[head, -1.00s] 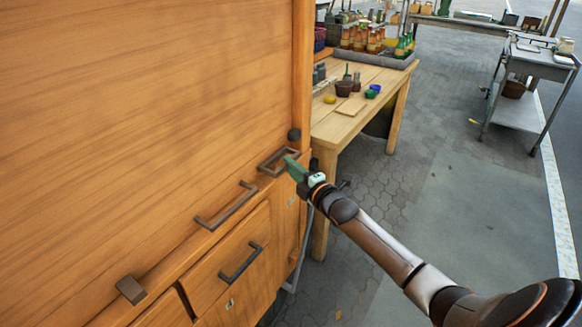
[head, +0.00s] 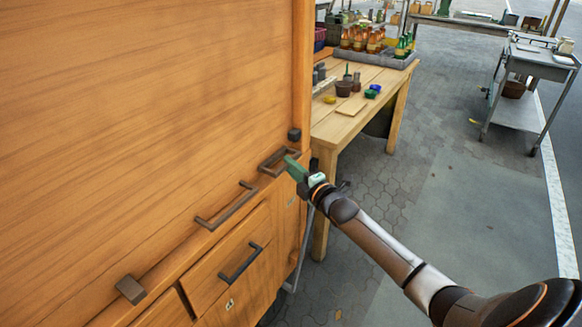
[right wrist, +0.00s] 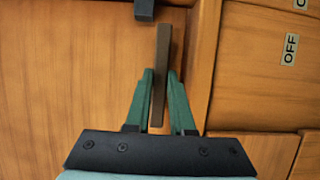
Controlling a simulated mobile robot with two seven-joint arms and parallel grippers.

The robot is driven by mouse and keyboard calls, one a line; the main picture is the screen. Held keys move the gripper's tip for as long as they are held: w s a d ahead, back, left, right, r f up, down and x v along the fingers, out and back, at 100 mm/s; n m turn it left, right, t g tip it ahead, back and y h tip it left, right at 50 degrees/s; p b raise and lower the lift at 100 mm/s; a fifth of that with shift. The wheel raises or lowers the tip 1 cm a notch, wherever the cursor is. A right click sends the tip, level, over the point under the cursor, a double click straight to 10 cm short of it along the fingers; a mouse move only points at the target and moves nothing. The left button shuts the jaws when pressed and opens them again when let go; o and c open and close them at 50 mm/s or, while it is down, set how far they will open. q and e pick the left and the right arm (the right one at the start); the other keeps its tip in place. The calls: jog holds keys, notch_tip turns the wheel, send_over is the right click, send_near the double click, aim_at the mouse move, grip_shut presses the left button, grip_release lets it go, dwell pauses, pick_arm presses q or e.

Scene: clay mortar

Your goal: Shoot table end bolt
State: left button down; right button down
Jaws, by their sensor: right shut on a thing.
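A large upright wooden panel (head: 150,120) fills the left of the head view. At the right end of its lower edge is a dark bolt handle (head: 268,166), shaped like a rectangular loop. My right gripper (head: 288,160) has its green fingertips on this handle. In the right wrist view the fingers (right wrist: 161,85) stand on both sides of the handle's brown bar (right wrist: 162,55) and are shut on it. A small dark block (head: 294,134) sits just above the handle; a dark block (right wrist: 144,10) also shows in the wrist view. My left gripper is out of view.
A longer dark handle (head: 227,207) and another dark block (head: 130,289) sit along the same edge. A drawer with a handle (head: 240,262) is below. A wooden table (head: 385,80) with bottles and bowls stands behind. Paving on the right is free, with a metal cart (head: 540,68) beyond.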

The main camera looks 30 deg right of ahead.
aim_at(299, 157)
jog(key=d, duration=0.1)
jog(key=w+d+b, duration=0.1)
jog(key=d+b, duration=0.1)
jog(key=d, duration=0.1)
jog(key=shift+w+f, duration=0.1)
jog(key=shift+w, duration=0.25)
jog(key=shift+w+d, duration=0.1)
jog(key=shift+d, duration=0.25)
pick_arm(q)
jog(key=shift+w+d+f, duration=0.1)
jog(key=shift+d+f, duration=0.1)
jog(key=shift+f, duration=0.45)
pick_arm(e)
jog(key=shift+d+r, duration=0.1)
jog(key=shift+r, duration=0.1)
jog(key=c, duration=0.8)
grip_release()
jog(key=shift+o, duration=0.2)
jog(key=shift+f, duration=0.1)
